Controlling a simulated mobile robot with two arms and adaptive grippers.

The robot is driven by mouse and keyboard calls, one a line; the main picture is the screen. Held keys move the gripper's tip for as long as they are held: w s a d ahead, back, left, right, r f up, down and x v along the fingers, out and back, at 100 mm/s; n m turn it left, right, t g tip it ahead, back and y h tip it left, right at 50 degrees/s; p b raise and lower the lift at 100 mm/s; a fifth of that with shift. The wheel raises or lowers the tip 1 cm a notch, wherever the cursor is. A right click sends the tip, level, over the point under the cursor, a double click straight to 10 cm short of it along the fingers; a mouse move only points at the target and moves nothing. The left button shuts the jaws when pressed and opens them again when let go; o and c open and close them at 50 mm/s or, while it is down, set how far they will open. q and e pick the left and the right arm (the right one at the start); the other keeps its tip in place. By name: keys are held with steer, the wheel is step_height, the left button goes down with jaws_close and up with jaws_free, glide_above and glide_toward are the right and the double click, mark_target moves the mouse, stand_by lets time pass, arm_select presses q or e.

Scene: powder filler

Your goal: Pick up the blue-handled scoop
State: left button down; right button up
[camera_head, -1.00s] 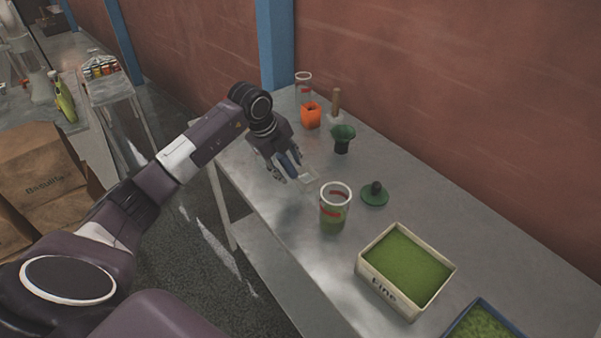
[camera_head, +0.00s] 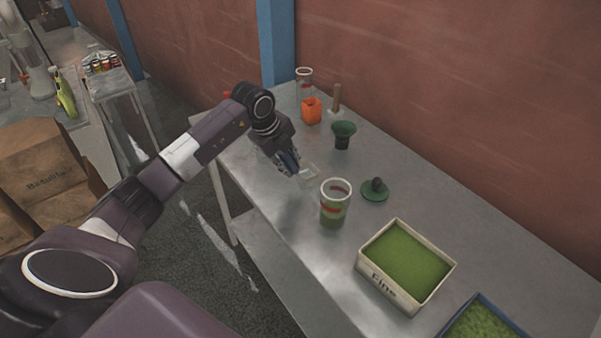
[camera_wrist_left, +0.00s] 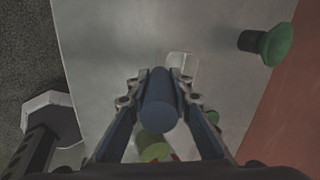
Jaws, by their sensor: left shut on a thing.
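I cannot tell whether the head touches the table. My right gripper is not in view.
A jar with green powder (camera_head: 335,205) stands close to the scoop, with a green lid (camera_head: 374,190) beside it. A green funnel (camera_head: 343,131), an orange container (camera_head: 311,111) and a clear jar (camera_head: 304,78) stand farther back. A "Fine" box (camera_head: 406,265) stands at front right.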

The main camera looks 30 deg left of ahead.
arm_select(q)
steer(key=shift+r, duration=0.45)
step_height(320, 180, up, 19)
steer(key=b, duration=0.4)
stand_by(0.3)
